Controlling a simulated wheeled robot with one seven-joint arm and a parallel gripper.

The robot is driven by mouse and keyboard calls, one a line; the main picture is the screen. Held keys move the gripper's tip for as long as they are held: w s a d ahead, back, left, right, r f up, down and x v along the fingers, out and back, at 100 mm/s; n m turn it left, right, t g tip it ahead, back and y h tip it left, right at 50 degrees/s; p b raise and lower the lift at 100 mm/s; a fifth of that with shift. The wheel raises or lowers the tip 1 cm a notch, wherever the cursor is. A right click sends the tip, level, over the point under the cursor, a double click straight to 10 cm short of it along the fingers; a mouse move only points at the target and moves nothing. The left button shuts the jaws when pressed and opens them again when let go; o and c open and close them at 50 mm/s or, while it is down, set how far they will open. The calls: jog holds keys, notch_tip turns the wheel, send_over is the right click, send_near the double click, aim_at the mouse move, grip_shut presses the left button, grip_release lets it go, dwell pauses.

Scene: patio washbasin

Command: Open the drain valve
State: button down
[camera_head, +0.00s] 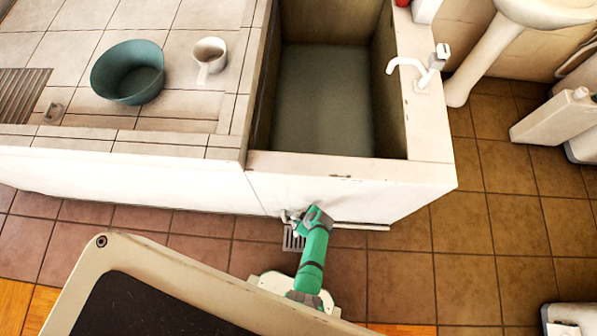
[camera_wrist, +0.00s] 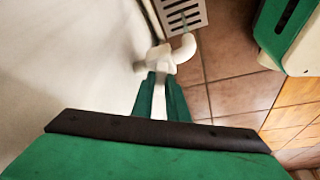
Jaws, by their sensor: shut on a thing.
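The drain valve (camera_wrist: 158,58) is a pale fitting low on the outer wall of the washbasin (camera_head: 345,165), with a curved spout bending down beside it. In the head view only a small part of the valve (camera_head: 286,214) shows at the foot of the front wall. My green gripper (camera_wrist: 160,88) reaches the valve in the wrist view, its two fingers close together and shut on its near part, likely the handle. In the head view my gripper (camera_head: 299,222) is at the wall's base. The exact handle angle cannot be told.
A floor drain grate (camera_wrist: 182,14) lies below the spout. A white pipe (camera_head: 362,227) runs along the wall's foot. A white tap (camera_head: 424,72) is on the basin's right rim.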

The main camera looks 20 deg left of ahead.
jog(key=shift+w+n, duration=0.1)
jog(key=shift+n, duration=0.5)
jog(key=shift+d+g, duration=0.1)
jog(key=shift+g, duration=0.2)
jog(key=c, duration=1.7)
grip_release()
jog(key=shift+c, duration=0.2)
jog(key=v, duration=1)
jog(key=shift+d+r, duration=0.25)
jog(key=shift+r, duration=0.1)
